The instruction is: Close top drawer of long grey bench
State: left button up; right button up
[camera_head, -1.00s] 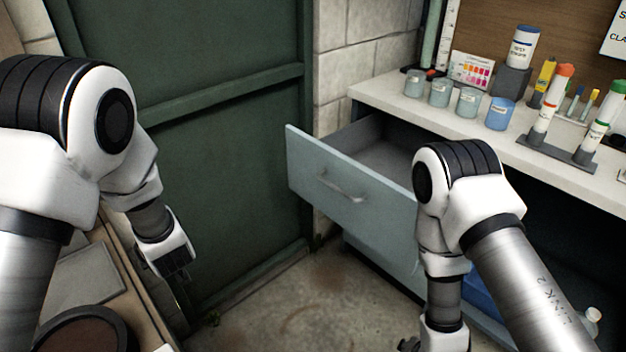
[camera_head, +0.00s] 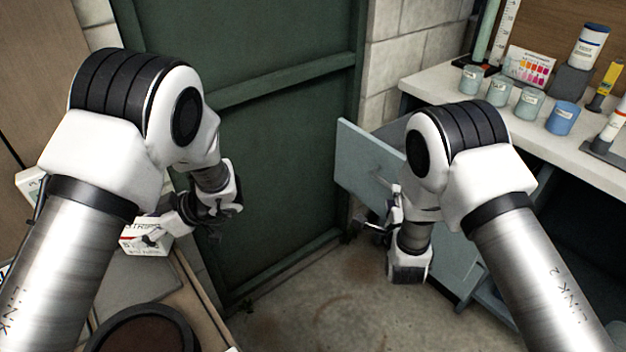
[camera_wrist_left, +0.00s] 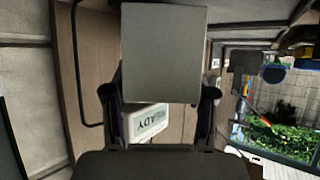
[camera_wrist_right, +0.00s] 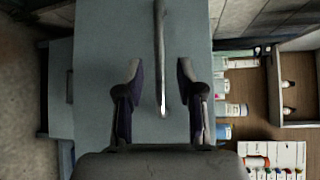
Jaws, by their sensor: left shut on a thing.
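The long bench's top drawer (camera_head: 362,158) stands open, with its light blue-grey front facing the green door. Its bar handle (camera_wrist_right: 160,50) runs upright in the right wrist view. My right gripper (camera_wrist_right: 158,85) is open, with a finger on each side of the handle's line. I cannot tell whether it touches the handle. In the head view my right arm hides much of the drawer. My left gripper (camera_wrist_left: 160,95) is shut on a small box, which shows a plain grey face (camera_wrist_left: 163,50) in its wrist view and looks white (camera_head: 150,247) in the head view.
The white benchtop (camera_head: 440,88) carries several jars, a colour chart (camera_head: 528,66) and a blue pot (camera_head: 562,118). A green door (camera_head: 285,130) stands behind. A low surface with a round dark-topped thing (camera_head: 140,335) is at lower left. The concrete floor (camera_head: 325,300) between is clear.

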jog(key=w, duration=0.5)
jog(key=shift+w+d+f, duration=0.2)
jog(key=shift+d+f, duration=0.1)
jog(key=shift+f, duration=0.1)
grip_shut()
